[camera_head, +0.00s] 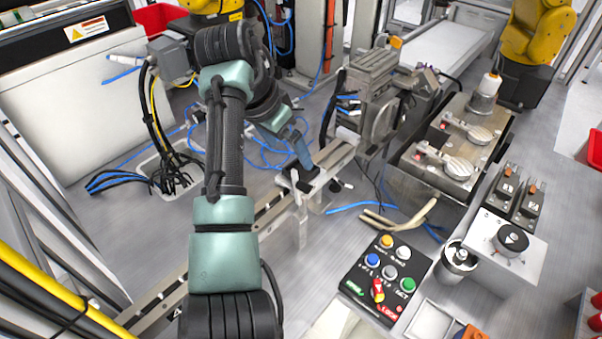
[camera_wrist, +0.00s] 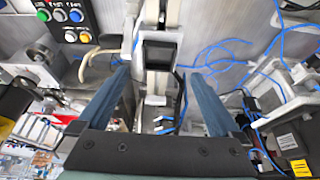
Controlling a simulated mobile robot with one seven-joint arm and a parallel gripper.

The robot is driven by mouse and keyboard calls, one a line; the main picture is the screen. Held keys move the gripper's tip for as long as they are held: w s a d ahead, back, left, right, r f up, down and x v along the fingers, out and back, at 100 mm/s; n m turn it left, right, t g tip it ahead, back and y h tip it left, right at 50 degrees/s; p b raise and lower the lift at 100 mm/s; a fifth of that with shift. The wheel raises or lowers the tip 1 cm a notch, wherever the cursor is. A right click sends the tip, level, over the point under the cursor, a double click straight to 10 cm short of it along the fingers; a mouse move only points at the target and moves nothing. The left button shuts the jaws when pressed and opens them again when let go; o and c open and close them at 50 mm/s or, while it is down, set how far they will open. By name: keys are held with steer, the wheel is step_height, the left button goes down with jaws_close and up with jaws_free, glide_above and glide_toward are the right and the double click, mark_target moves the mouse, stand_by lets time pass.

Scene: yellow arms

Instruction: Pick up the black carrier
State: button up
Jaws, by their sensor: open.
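The black carrier (camera_wrist: 158,53) is a small dark square block on a pale metal rail in the wrist view, just beyond the fingertips and near the line midway between them. In the head view the black carrier (camera_head: 297,181) shows as a dark piece on the rail, partly hidden by my gripper. My gripper (camera_wrist: 159,74) has its two blue fingers spread wide with nothing between their tips. In the head view my gripper (camera_head: 302,164) reaches down close to the carrier; I cannot tell whether a finger touches it.
The conveyor rail (camera_head: 271,215) runs diagonally under my arm. A black button panel (camera_head: 362,292) and curved tan pieces (camera_head: 402,217) lie to its right. A metal machine block (camera_head: 372,75) stands behind. Loose blue cables (camera_head: 262,157) lie near the gripper.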

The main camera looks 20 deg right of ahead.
mark_target(303, 172)
steer(key=p+x, duration=0.1)
steer(key=x, duration=0.8)
steer(key=shift+d+f, duration=0.15)
steer(key=shift+d, duration=0.1)
steer(key=c, duration=1.4)
steer(key=shift+c, duration=0.2)
steer(key=shift+r, duration=0.2)
